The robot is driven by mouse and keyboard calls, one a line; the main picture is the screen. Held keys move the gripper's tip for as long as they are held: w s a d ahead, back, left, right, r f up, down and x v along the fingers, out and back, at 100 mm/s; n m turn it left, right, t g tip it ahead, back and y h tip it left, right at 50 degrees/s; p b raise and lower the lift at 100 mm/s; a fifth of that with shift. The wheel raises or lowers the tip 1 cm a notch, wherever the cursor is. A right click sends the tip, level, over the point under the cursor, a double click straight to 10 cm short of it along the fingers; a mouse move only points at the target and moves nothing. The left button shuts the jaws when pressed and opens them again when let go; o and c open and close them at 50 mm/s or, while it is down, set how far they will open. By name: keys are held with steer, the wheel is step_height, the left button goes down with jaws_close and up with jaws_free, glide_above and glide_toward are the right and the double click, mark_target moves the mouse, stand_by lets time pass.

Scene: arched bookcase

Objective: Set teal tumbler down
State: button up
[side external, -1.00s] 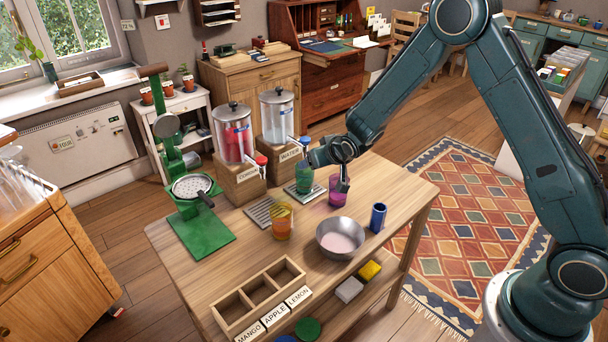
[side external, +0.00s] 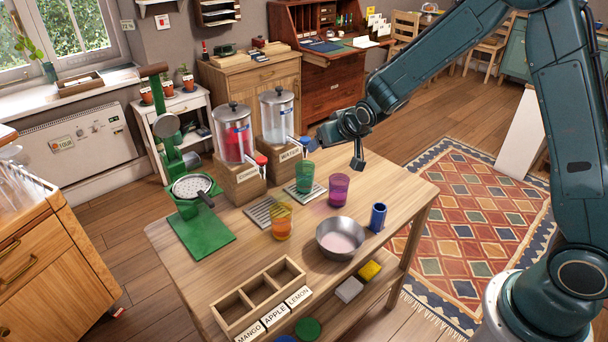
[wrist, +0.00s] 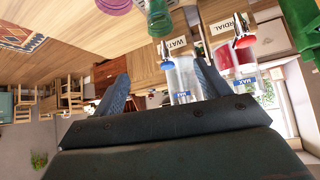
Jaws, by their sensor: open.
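The teal tumbler (side external: 304,178) stands upright on the slatted drip tray in front of the dispenser labelled WATER. In the wrist view the tumbler (wrist: 159,18) shows at the top edge, partly cut off. My gripper (side external: 358,162) is open and empty, raised above the table to the right of the tumbler and apart from it. In the wrist view the two fingers of my gripper (wrist: 162,80) are spread with nothing between them.
A purple tumbler (side external: 339,190) stands right of the teal one, and an orange tumbler (side external: 282,222) stands front left. A metal bowl (side external: 340,240) and a blue cylinder (side external: 378,217) stand nearer. The water dispenser (side external: 278,118) and cordial dispenser (side external: 233,135) stand behind.

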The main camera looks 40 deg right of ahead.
steer(key=s+a+r+n+g+y, duration=0.1)
steer(key=s+a+r, duration=0.1)
steer(key=s+r, duration=1.3)
steer(key=s+a+n+g+y, duration=0.1)
steer(key=s+n+g, duration=0.1)
steer(key=s, duration=1.7)
steer(key=shift+s+a+r, duration=0.2)
steer(key=shift+s+r, duration=0.1)
steer(key=shift+r, duration=0.1)
